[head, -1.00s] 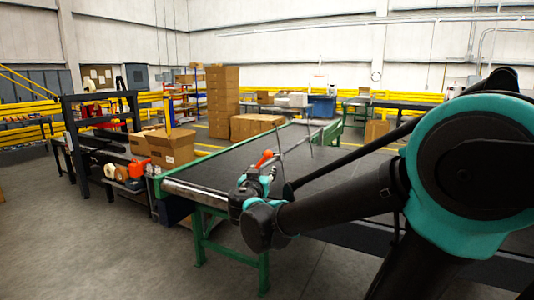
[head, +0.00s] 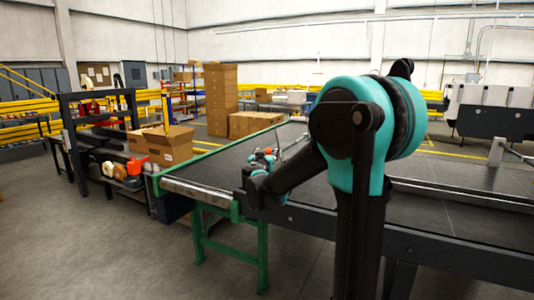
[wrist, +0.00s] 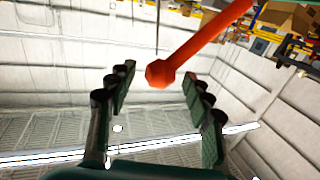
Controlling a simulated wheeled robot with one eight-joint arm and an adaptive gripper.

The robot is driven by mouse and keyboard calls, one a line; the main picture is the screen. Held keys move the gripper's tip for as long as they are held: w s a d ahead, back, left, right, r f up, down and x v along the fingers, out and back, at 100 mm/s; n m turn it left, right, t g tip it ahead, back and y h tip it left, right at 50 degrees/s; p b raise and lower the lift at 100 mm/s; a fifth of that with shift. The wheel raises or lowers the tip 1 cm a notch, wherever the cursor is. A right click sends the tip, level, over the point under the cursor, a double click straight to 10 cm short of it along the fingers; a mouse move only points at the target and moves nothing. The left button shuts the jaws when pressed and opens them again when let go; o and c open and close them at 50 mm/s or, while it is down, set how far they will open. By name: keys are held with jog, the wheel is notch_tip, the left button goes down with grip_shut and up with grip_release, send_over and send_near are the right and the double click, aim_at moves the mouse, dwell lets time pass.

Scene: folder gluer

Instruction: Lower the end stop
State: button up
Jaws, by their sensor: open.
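An orange-red bar with a faceted knob at its end (wrist: 190,52), which looks like the end stop's handle, slants in from the top right of the wrist view. Its knob lies between the fingertips of my gripper (wrist: 157,76). The fingers stand apart on both sides, with a visible gap to the bar. In the head view my gripper (head: 264,160) is small, above the near end of the dark conveyor (head: 225,174). A bit of orange (head: 268,151) shows at the gripper, and my arm hides part of the area. I cannot tell the stop's full shape.
The conveyor has a metal roller at its near end and green legs (head: 262,255). An open cardboard box (head: 170,146) and a dark bench with tape rolls (head: 108,168) stand left. Stacked boxes (head: 221,100) are behind. The floor at front left is clear.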

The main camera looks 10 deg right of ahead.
jog(key=shift+x, duration=0.9)
grip_shut()
